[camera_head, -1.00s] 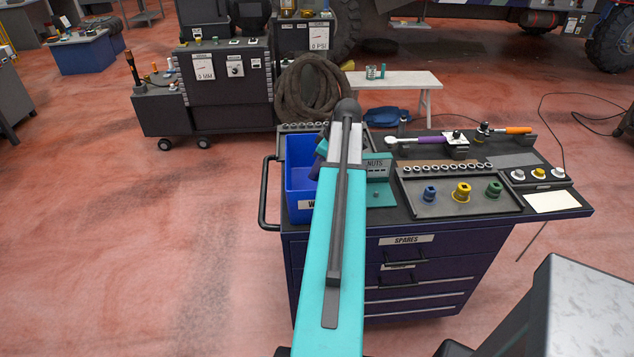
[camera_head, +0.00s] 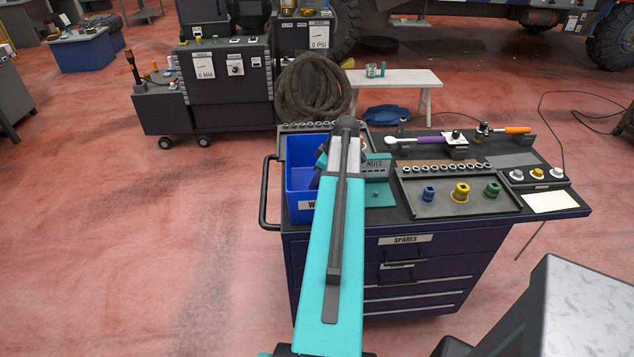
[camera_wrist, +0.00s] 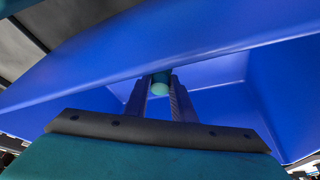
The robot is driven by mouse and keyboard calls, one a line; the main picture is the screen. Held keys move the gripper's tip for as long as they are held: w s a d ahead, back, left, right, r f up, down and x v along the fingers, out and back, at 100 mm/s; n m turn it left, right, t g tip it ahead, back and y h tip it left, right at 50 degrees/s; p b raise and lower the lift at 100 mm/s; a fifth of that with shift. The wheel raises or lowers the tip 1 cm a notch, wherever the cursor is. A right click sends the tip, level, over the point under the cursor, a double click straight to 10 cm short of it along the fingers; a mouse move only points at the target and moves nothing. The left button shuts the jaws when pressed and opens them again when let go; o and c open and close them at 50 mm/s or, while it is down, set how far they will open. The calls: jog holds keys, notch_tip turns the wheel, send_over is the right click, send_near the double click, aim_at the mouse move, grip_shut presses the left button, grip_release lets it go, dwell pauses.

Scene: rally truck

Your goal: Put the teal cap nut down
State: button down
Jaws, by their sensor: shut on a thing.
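The teal cap nut (camera_wrist: 159,88) shows in the wrist view as a small pale rounded end between the fingertips. My gripper (camera_wrist: 161,79) is shut on it. Blue walls of the bin (camera_wrist: 215,65) surround the fingers, and the nut is in front of or within the bin; its height above the floor cannot be told. In the head view, the blue bin (camera_head: 299,178) stands at the left end of the cart top. My arm hides the nut, the fingertips and the bin's right part there.
A teal NUTS stand (camera_head: 377,168) is just right of my arm. A dark tray (camera_head: 440,205) with blue, yellow and green sockets lies farther right. The bin's left inner side looks empty. A black handle (camera_head: 264,200) sticks out at the cart's left side.

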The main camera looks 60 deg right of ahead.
jog(key=shift+f, duration=0.65)
jog(key=shift+f, duration=0.1)
jog(key=c, duration=1.5)
grip_release()
jog(key=shift+r, duration=0.2)
jog(key=shift+b+v, duration=1.4)
jog(key=shift+v, duration=4.5)
jog(key=shift+r, duration=0.1)
